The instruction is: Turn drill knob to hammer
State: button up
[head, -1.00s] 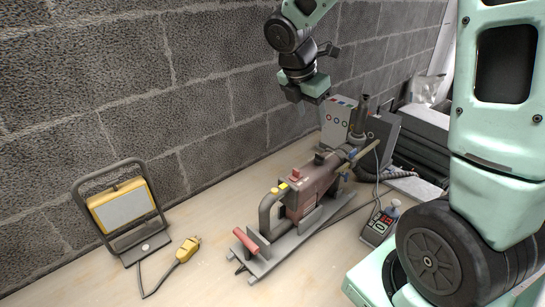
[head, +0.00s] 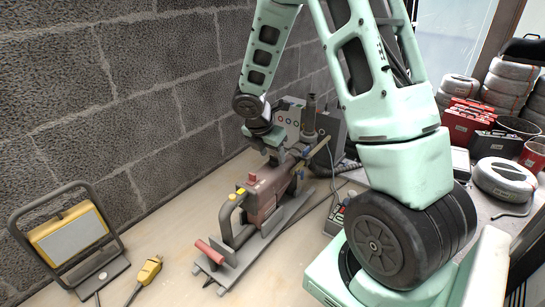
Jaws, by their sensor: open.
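The drill (head: 266,193) is a dark red body with a grey loop handle and yellow and red buttons. It lies along a grey rail stand (head: 245,258) on the table. My gripper (head: 272,158) is open, just above the far end of the drill body, close to its top. The fingertips are small and partly merge with the drill behind them, so I cannot tell whether they touch it. The knob is not clearly distinguishable; the area under my gripper is partly hidden.
A work lamp (head: 68,236) and a yellow plug (head: 150,270) are at the left. A grey control box (head: 290,115) stands behind the drill by the block wall. A small device (head: 334,220) lies right of it. Reels (head: 505,178) and red cases (head: 462,122) are further right.

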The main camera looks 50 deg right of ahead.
jog(key=shift+x, duration=0.9)
jog(key=c, duration=1)
jog(key=shift+o, duration=0.2)
